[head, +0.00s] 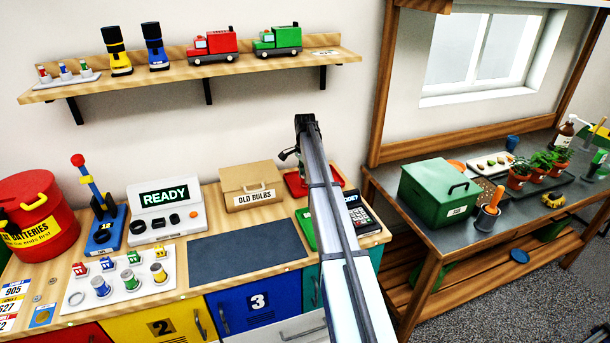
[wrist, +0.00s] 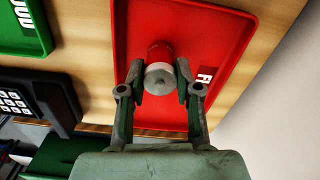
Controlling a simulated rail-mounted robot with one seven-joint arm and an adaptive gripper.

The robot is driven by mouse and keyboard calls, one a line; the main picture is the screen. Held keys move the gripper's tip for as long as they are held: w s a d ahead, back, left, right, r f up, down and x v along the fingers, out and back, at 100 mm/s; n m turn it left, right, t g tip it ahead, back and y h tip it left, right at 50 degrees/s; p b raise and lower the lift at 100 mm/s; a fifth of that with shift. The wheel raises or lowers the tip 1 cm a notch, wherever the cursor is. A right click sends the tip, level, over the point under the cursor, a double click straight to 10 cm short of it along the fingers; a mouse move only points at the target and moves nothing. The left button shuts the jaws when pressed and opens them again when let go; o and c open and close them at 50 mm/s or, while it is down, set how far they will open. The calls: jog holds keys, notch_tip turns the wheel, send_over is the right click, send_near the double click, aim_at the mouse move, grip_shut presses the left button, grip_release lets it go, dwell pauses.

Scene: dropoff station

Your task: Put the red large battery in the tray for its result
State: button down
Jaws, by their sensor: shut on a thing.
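In the wrist view my gripper (wrist: 161,80) is shut on the red large battery (wrist: 160,54), whose grey round end faces the camera. The battery is over the red tray (wrist: 225,35), within its outline; I cannot tell whether it touches the tray floor. The tray has a white label at its right side. In the head view the red tray (head: 293,183) is at the back right of the bench, partly behind my arm. A green tray (wrist: 20,42) is apart, at the upper left of the wrist view.
A dark keypad device (wrist: 35,103) stands beside the trays. In the head view the old bulbs box (head: 252,183) is left of the red tray. A tester reading READY (head: 165,198) and a white holder with several batteries (head: 120,295) are farther left. The dark mat (head: 258,250) is clear.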

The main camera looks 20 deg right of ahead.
jog(key=shift+f, duration=0.15)
jog(key=c, duration=0.8)
grip_release()
notch_tip(320, 180, up, 12)
jog(key=b, duration=0.3)
jog(key=shift+r, duration=0.2)
